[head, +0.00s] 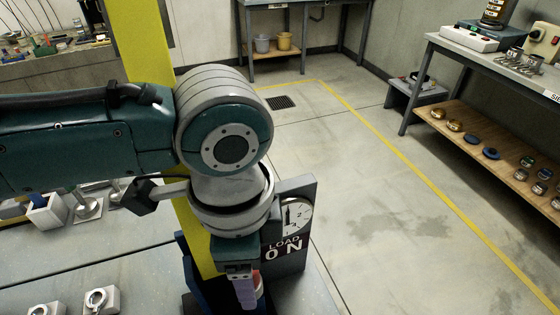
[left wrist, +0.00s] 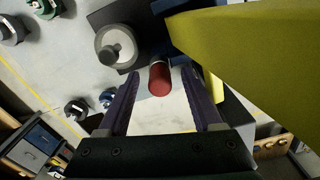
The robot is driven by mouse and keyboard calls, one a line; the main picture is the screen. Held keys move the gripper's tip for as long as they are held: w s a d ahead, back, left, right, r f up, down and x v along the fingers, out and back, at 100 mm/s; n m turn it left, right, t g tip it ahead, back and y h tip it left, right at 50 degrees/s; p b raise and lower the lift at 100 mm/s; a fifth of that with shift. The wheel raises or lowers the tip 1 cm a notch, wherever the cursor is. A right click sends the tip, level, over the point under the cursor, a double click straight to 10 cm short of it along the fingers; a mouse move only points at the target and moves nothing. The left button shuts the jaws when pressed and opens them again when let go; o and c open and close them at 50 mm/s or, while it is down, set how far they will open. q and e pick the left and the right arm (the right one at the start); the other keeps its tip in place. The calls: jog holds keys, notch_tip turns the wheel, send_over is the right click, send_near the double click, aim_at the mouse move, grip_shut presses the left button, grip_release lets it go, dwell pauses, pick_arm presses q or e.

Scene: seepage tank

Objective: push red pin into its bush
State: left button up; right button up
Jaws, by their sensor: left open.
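The red pin (left wrist: 159,80) shows in the left wrist view as a short red cylinder with a paler band at its far end. My left gripper (left wrist: 161,74) is open, with one dark purple finger on each side of the pin and a visible gap on both sides. In the head view my left gripper (head: 246,290) points down in front of the load panel (head: 291,250), and only a sliver of red (head: 260,283) shows beside it. I cannot make out the bush or how deep the pin sits. My right gripper is in neither view.
A yellow post (head: 150,45) stands close behind my left arm and fills the upper right of the wrist view (left wrist: 250,50). A grey round part with a knob (left wrist: 118,50) lies near the pin. The load panel reads 0 N. Open floor (head: 370,210) lies to the right.

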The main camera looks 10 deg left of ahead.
pick_arm(q)
notch_tip(320, 180, up, 10)
dwell(0.6)
jog(key=s+d+f+n+t+h, duration=0.2)
jog(key=s+d+n+h, duration=0.2)
jog(key=s+n, duration=0.15)
jog(key=s+a+f+n+t+y, duration=0.15)
jog(key=s+a+n+y, duration=0.4)
jog(key=a, duration=0.75)
notch_tip(320, 180, up, 32)
jog(key=s+n+h+p, duration=0.1)
jog(key=p, duration=3)
jog(key=shift+f+h, duration=0.2)
jog(key=shift+h, duration=0.15)
jog(key=shift+s+a+f, duration=0.1)
